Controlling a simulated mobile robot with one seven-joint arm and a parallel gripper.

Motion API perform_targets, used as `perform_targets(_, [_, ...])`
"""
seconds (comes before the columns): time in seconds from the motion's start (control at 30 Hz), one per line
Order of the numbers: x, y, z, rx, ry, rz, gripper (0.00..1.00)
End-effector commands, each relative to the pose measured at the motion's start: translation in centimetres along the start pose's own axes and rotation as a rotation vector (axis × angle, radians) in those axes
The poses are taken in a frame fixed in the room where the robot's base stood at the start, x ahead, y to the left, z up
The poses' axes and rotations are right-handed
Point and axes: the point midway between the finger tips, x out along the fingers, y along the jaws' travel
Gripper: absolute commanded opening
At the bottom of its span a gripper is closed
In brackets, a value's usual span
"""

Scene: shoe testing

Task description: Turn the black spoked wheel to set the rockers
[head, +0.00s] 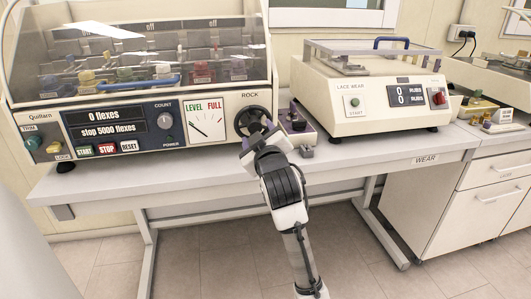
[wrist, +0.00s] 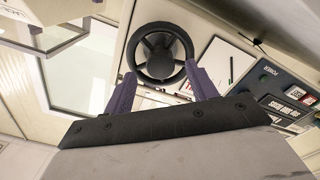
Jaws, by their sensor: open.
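The black spoked wheel (head: 251,120) is on the right front of the flexing machine (head: 140,115), under the word ROCK. In the wrist view the wheel (wrist: 160,54) shows nearly whole, with its spokes and hub. My gripper (head: 263,131) is close in front of the wheel and covers part of its lower right in the head view. In the wrist view its two purple fingers (wrist: 158,88) are apart, one toward each side of the wheel's near rim. Whether they touch the rim cannot be told.
A lace wear machine (head: 368,90) stands to the right on the same bench (head: 350,155). A clear cover (head: 140,45) is over the flexing machine's shoes. The floor before the bench is clear.

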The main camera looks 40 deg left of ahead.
Motion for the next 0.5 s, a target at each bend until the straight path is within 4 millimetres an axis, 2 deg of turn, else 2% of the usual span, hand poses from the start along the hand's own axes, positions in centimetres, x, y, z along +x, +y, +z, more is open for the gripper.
perform_targets(0.1, [-3.0, -0.1, 0.2, 0.001, 0.003, 0.003, 0.57])
perform_targets(0.3, [-7.3, -0.1, 0.1, 0.000, 0.002, 0.002, 0.57])
perform_targets(0.5, [-9.8, 0.0, 0.1, 0.000, 0.001, 0.002, 0.57])
